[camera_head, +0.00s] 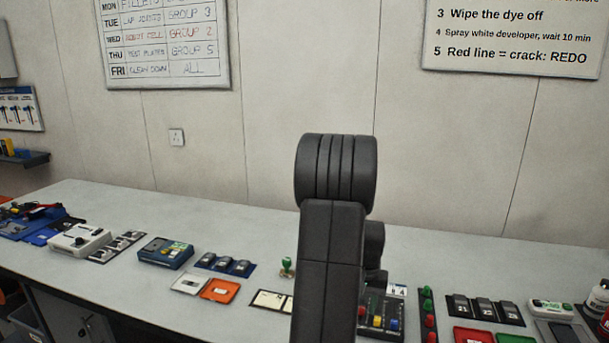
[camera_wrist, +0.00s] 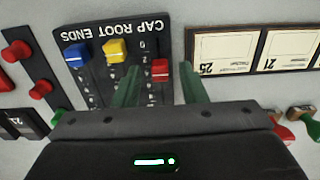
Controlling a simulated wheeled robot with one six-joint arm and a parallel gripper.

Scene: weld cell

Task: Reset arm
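My arm stands upright in the middle of the head view and hides my gripper there. In the wrist view my gripper (camera_wrist: 159,72) shows two green fingers spread apart, with a gap between them. They are over the lower edge of a dark slider panel marked "CAP ROOT ENDS" (camera_wrist: 105,58). A red slider knob (camera_wrist: 160,70) shows in the gap, with space on both sides. A blue knob (camera_wrist: 76,55) and a yellow knob (camera_wrist: 115,51) are to its left. Whether the fingers touch the panel I cannot tell. The panel also shows partly behind my arm in the head view (camera_head: 393,308).
The long grey bench (camera_head: 225,222) carries a white device (camera_head: 80,238), a blue device (camera_head: 165,251), an orange tray (camera_head: 220,290) and a green stamp (camera_head: 287,267). A strip of green and red knobs (camera_head: 428,315) is right of the panel. The bench's back strip is clear.

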